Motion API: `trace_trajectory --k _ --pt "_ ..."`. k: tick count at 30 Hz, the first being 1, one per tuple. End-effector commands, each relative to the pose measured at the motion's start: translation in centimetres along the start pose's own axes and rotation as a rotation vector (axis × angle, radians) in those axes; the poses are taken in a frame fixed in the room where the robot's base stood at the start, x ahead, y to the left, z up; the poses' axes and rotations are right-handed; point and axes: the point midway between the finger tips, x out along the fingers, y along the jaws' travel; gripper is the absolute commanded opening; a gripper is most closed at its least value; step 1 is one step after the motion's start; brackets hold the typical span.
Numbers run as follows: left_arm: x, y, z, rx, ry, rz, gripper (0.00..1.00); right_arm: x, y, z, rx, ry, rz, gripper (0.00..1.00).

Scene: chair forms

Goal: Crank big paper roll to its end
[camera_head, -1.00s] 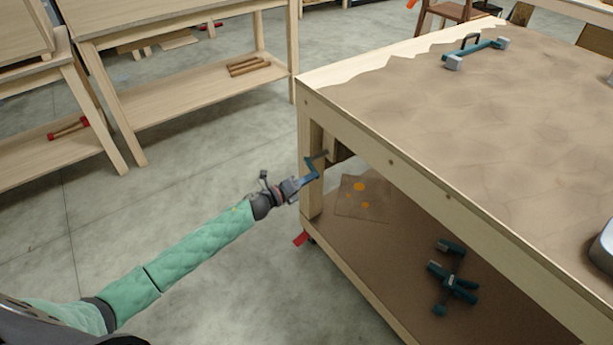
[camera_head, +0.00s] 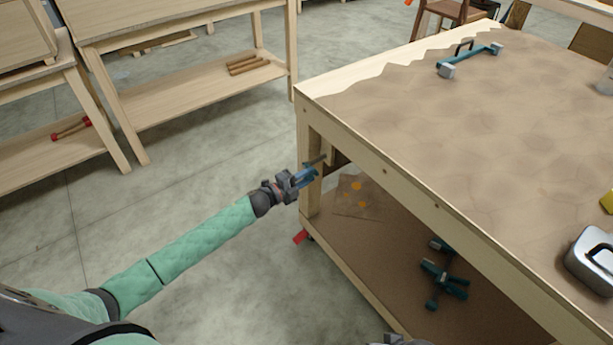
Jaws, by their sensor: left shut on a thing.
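The big brown paper (camera_head: 430,120) covers the top of the workbench, with a ragged torn edge toward the far left. The paper roll itself is not clearly seen under the bench top. A crank handle (camera_head: 317,160) sticks out at the bench's left end, near the corner leg. My left gripper (camera_head: 303,178) is at the crank, shut on its blue grip, with the arm reaching in from the lower left. A small grey part at the bottom edge (camera_head: 395,340) may be my right gripper; its jaws cannot be made out.
A teal-handled bar tool (camera_head: 470,60) and a grey metal tool (camera_head: 592,258) lie on the paper. Teal clamps (camera_head: 443,275) and a stained sheet (camera_head: 358,195) lie on the lower shelf (camera_head: 350,260). Wooden benches (camera_head: 190,85) stand at the back left; floor between is clear.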

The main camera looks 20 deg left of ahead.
Motion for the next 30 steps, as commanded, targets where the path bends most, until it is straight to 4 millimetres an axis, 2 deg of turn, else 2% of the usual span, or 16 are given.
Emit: trace_trajectory --k 15,16,18,19,30 --pt "-0.01 -0.22 0.25 -0.017 -0.003 -0.001 0.02 -0.3 0.28 0.16 0.002 -0.009 0.007 0.0" --pt "-0.01 -0.22 0.25 -0.017 -0.003 -0.001 0.28 -0.29 0.28 0.17 0.002 -0.009 0.007 0.0" --pt "-0.02 -0.22 0.24 -0.017 -0.002 -0.001 0.42 -0.29 0.27 0.17 0.002 -0.009 0.007 0.0" --pt "-0.01 -0.2 0.22 -0.017 -0.002 -0.001 0.46 -0.29 0.27 0.17 0.002 -0.009 0.007 0.0" --pt "-0.5 -0.01 0.12 -0.018 -0.001 0.001 0.46 -0.14 0.19 0.14 0.001 -0.006 0.005 0.0"
